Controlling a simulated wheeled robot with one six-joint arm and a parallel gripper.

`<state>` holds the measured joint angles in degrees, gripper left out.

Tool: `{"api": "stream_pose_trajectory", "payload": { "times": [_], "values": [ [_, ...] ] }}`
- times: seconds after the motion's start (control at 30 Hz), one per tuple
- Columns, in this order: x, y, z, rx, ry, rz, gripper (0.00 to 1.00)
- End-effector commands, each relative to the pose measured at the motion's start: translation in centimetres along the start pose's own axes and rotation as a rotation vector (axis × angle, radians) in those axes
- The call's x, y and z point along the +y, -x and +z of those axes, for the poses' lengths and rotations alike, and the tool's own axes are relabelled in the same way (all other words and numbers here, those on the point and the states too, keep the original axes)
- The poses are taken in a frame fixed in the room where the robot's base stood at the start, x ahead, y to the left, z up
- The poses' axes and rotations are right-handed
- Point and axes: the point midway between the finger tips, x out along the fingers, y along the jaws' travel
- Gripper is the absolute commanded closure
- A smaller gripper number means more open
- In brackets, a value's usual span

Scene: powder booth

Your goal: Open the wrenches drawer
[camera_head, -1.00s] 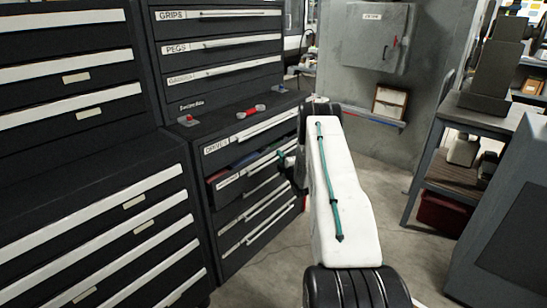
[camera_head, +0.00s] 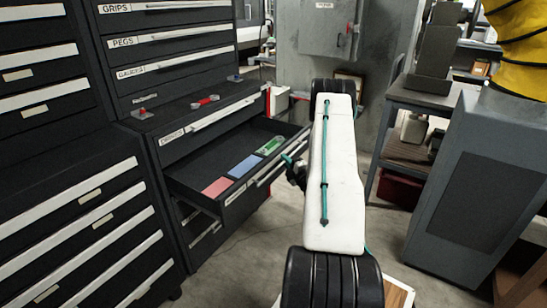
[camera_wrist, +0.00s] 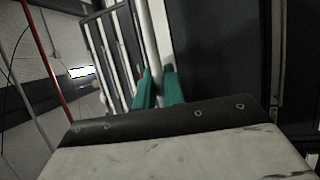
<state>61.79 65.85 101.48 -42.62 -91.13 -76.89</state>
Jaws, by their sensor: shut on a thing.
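An open drawer (camera_head: 205,165) sticks out of the lower black cabinet, second from the top. It holds a red, a blue and a green flat item. Its label is too small to read. My gripper (camera_head: 291,162), with teal fingers, is at the drawer's front, toward its far end. In the wrist view my gripper (camera_wrist: 158,88) is shut on the drawer's pale bar handle (camera_wrist: 154,40). My arm hides the far end of the handle.
The shut drawer (camera_head: 215,117) above has a label I cannot read for certain. A red-ended tool (camera_head: 205,101) lies on the cabinet top. A grey machine housing (camera_head: 475,185) stands at right, beside a grey bench (camera_head: 405,92). Some floor is clear between.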

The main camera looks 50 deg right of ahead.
Motion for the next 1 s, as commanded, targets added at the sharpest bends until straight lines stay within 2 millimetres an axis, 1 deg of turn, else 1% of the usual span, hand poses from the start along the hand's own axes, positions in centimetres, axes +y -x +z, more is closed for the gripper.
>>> {"api": "stream_pose_trajectory", "payload": {
  "times": [0.03, 0.1, 0.3, 0.5, 0.77, 0.8, 0.87, 0.9, 1.0],
  "values": [
    [0.2, 0.9, 0.6, -0.008, 0.000, -0.002, 1.00],
    [0.4, 1.8, 0.9, -0.007, 0.001, 0.000, 1.00],
    [0.7, 3.3, 1.5, -0.005, 0.001, -0.001, 1.00],
    [0.8, 3.8, 1.6, -0.002, 0.001, -0.001, 1.00],
    [0.8, 3.8, 1.7, -0.003, 0.001, -0.001, 1.00],
    [0.8, 3.8, 1.7, -0.003, 0.001, -0.001, 0.87],
    [0.8, 3.8, 1.7, -0.003, 0.001, -0.001, 0.70],
    [0.8, 3.8, 1.7, -0.003, 0.001, 0.000, 0.68],
    [0.8, 3.8, 1.7, -0.002, 0.001, 0.000, 0.68]
  ]
}}
